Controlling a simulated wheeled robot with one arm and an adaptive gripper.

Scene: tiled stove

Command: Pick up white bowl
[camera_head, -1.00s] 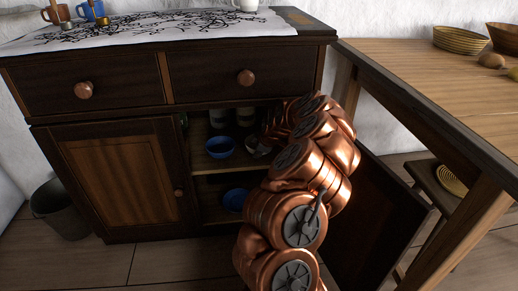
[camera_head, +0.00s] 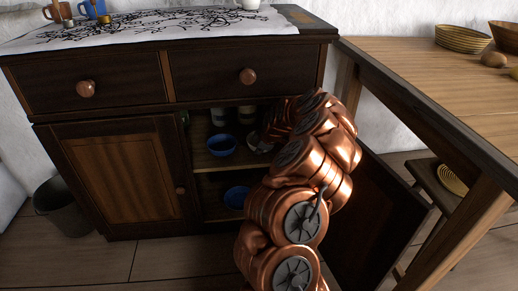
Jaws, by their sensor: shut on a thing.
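My copper arm reaches into the open right side of the dark wooden cabinet. My gripper (camera_head: 266,138) is at the upper shelf, mostly hidden behind my own arm links. A small pale part of the white bowl (camera_head: 256,144) shows at the arm's end, right of a blue bowl (camera_head: 221,145). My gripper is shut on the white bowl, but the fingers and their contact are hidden. I cannot tell whether the bowl is clear of the shelf.
Another blue bowl (camera_head: 237,197) is on the lower shelf. Jars (camera_head: 219,117) stand behind the upper blue bowl. The open cabinet door (camera_head: 372,215) is right of my arm, near a wooden table (camera_head: 440,85). A bucket (camera_head: 62,206) stands left.

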